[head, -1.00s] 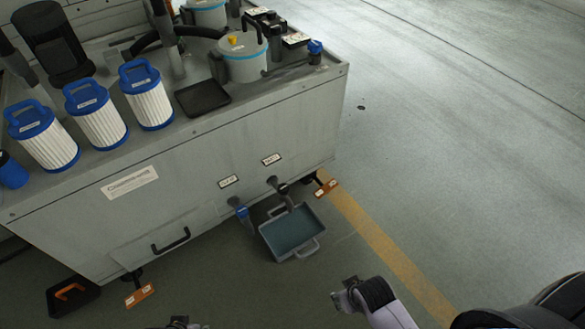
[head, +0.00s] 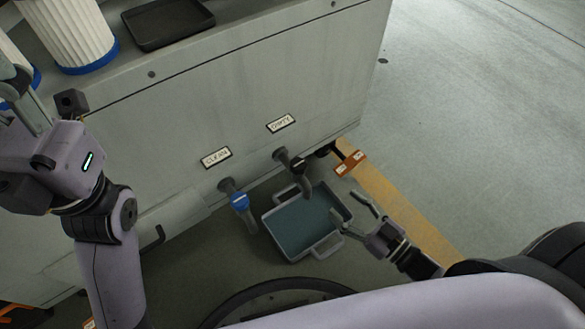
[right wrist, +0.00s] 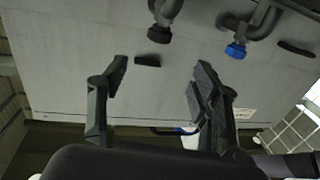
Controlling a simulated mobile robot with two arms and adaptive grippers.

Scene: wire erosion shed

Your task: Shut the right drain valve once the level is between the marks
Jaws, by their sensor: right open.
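The right drain valve (head: 298,163) has a black handle and sits under a "DIRTY" label (head: 281,123) on the cabinet front. It also shows in the right wrist view (right wrist: 160,33). The left valve (head: 239,201) has a blue handle and sits under a "CLEAN" label (head: 216,157). My right gripper (head: 357,212) is open and empty, right of the grey tray and apart from the black-handled valve. My left gripper (head: 12,88) is at the upper left, partly cut off; its finger state is unclear. No level marks are readable.
The grey tray (head: 276,238) with a blue-grey inside stands on the floor below the valves. A black tray (head: 168,20) and white filters (head: 69,32) stand on top. The floor to the right is clear.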

